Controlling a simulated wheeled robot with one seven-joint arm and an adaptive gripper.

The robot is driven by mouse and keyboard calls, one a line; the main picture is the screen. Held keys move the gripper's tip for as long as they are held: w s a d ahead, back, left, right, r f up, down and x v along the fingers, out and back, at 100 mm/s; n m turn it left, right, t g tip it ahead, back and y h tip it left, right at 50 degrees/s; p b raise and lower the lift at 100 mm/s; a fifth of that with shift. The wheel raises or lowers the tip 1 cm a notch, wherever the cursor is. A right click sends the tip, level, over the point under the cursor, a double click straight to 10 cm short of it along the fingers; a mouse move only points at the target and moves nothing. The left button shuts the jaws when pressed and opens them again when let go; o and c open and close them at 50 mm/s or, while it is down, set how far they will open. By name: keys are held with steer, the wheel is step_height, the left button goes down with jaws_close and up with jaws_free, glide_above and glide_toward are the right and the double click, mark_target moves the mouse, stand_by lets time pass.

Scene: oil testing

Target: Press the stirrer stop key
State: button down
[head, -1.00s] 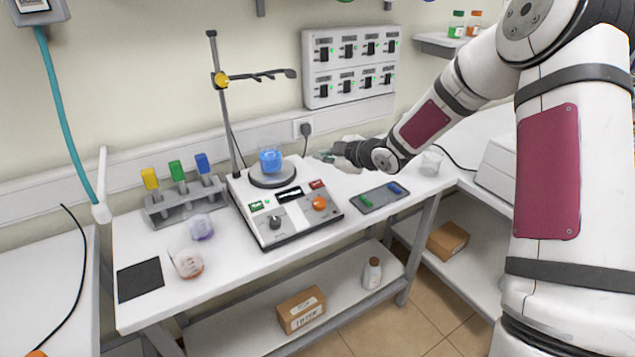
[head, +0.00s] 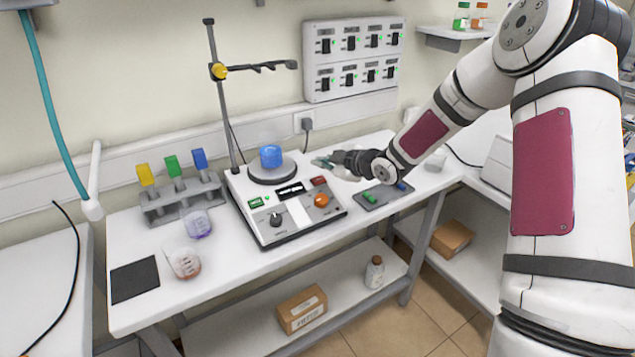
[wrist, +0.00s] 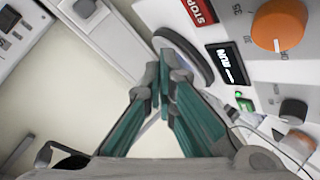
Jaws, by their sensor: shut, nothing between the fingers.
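The stirrer (head: 262,228) is a white hotplate unit on the bench, with a beaker of blue liquid (head: 271,157) on its round plate. Its red stop key (head: 318,181) is at the right of the panel; in the wrist view the key, marked STOP (wrist: 200,11), is at the top edge, partly cut off. A dark display (wrist: 226,64) reads RUN. A green key (head: 256,202) is at the panel's left. My gripper (head: 321,161) is shut and empty, behind and above the stop key, apart from it. In the wrist view its teal fingers (wrist: 164,68) come together beside the round plate.
An orange knob (head: 321,200) and a dark knob (head: 276,219) are on the panel. A grey tray (head: 385,202) lies right of the stirrer. A stand pole (head: 222,100) with a clamp rises behind it.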

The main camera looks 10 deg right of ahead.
steer(key=shift+w+a+f+b, duration=0.1)
steer(key=shift+w+f+b, duration=0.2)
steer(key=shift+f, duration=0.35)
steer(key=shift+w+a+f+b, duration=0.15)
steer(key=shift+f+b, duration=0.2)
steer(key=shift+f, duration=0.35)
steer(key=shift+w+d+f+b, duration=0.1)
steer(key=shift+w+f+b, duration=0.2)
steer(key=shift+f, duration=0.35)
steer(key=shift+w+a+f+b, duration=0.1)
steer(key=shift+f+b, duration=0.2)
steer(key=shift+f, duration=0.1)
steer(key=shift+w+f, duration=0.1)
steer(key=shift+f, duration=0.3)
stand_by(0.5)
stand_by(0.4)
steer(key=shift+s+r+p, duration=0.3)
steer(key=shift+r, duration=0.5)
steer(key=r+p, duration=0.1)
steer(key=s+r+p, duration=0.1)
steer(key=r, duration=0.1)
steer(key=r+p, duration=0.1)
steer(key=shift+s+d+r, duration=0.3)
steer(key=shift+r, duration=0.1)
